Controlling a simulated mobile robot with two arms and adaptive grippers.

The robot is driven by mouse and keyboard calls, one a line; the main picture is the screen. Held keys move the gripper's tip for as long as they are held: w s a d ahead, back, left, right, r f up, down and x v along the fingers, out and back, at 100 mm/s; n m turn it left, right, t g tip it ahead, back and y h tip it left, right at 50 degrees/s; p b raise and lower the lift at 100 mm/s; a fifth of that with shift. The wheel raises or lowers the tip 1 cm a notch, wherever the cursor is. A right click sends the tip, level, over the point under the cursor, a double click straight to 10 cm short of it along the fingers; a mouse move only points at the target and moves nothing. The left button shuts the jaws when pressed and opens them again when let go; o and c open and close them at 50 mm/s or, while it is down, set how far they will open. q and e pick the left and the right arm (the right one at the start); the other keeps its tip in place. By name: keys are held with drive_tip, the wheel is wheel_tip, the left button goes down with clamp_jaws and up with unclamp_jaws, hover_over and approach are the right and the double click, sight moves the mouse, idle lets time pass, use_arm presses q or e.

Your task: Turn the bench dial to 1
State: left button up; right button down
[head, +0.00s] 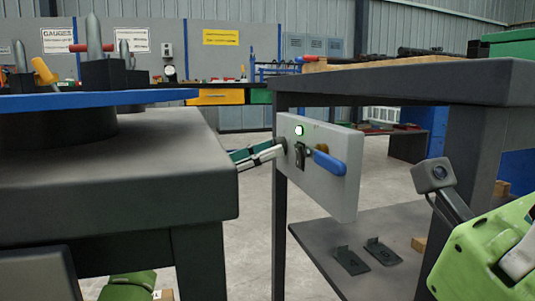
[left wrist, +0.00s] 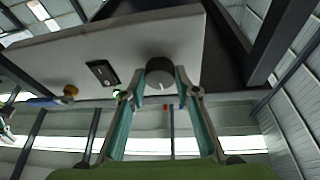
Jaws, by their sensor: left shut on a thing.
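The bench dial (left wrist: 160,74) is a dark round knob on a grey control panel (head: 322,190), fixed to the bench on the right. A pale pointer line shows on it, pointing towards the bottom of the left wrist view. I can read no numbers around it. My left gripper (head: 278,147) reaches in from the left at the panel's left end. In the left wrist view its teal fingers (left wrist: 160,92) are shut on the dial, one at each side. In the head view the fingers mostly hide the dial. My right arm shows at the lower right; its fingertips cannot be made out.
The panel also carries a lit green lamp (head: 299,130), a black switch (head: 300,154) and a blue-handled lever (head: 328,162). A grey table (head: 120,185) stands close on the left. Black brackets (head: 351,260) lie on the bench's lower shelf. Open floor lies between table and bench.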

use_arm(q)
drive_tip(key=shift+m+g, duration=0.4)
drive_tip(key=shift+m, duration=0.4)
drive_tip(key=o, duration=1.1)
drive_tip(key=v, duration=1.2)
drive_tip(key=shift+f, duration=0.1)
drive_tip(key=shift+s, duration=0.1)
